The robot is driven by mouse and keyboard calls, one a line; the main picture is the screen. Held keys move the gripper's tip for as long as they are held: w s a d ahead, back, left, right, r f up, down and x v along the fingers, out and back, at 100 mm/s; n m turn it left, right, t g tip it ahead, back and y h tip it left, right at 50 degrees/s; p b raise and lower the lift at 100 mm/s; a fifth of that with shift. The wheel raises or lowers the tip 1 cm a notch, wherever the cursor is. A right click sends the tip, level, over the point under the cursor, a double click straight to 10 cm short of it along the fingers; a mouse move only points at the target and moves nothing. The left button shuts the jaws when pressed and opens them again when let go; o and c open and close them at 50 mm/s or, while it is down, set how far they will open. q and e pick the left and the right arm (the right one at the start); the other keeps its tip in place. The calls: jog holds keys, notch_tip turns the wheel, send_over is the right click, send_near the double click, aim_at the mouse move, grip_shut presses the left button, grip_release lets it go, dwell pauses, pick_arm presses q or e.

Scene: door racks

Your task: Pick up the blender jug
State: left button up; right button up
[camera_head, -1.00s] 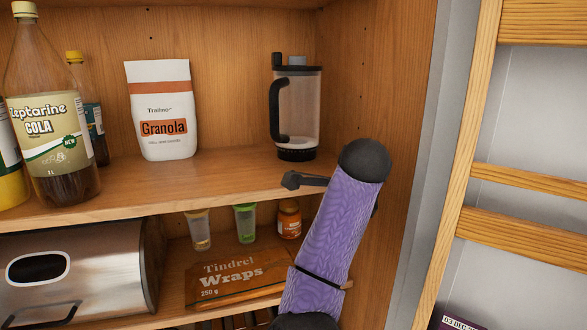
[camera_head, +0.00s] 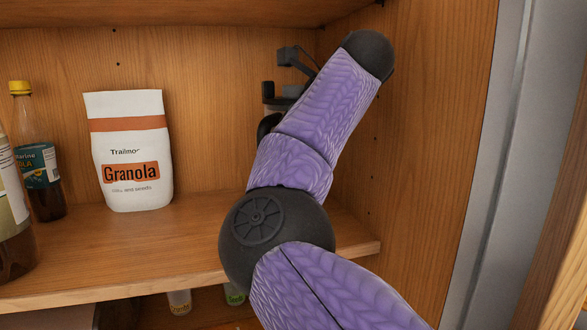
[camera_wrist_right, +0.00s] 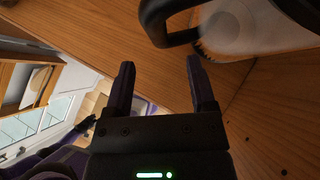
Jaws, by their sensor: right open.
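The blender jug (camera_head: 269,104) stands at the back right of the shelf, mostly hidden behind my right arm in the head view. Only part of its dark lid and black handle (camera_head: 266,127) shows there. In the right wrist view the clear jug (camera_wrist_right: 240,32) is at the top right, with its handle (camera_wrist_right: 168,22) beyond my fingertips. My right gripper (camera_wrist_right: 160,72) is open, with nothing between its fingers. In the head view the right gripper (camera_head: 292,60) is partly hidden by my forearm, near lid height.
A granola bag (camera_head: 130,150) stands left of the jug on the shelf (camera_head: 110,265). Cola bottles (camera_head: 40,165) stand at far left. The cupboard's right wall (camera_head: 430,120) is close beside my arm. Bare shelf lies between bag and arm.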

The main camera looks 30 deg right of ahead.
jog(key=x, duration=0.2)
jog(key=p+x, duration=0.1)
jog(key=x, duration=0.2)
jog(key=shift+w+a+r+p, duration=0.15)
jog(key=shift+w+a+p, duration=0.2)
jog(key=shift+w, duration=0.15)
jog(key=shift+w+f, duration=0.2)
jog(key=shift+f, duration=0.1)
jog(key=shift+s+d, duration=0.1)
jog(key=shift+s, duration=0.05)
jog(key=shift+w, duration=0.2)
jog(key=c, duration=0.6)
jog(key=shift+s, duration=0.1)
grip_shut()
pick_arm(q)
jog(key=shift+w+r, duration=0.65)
jog(key=shift+r, duration=0.3)
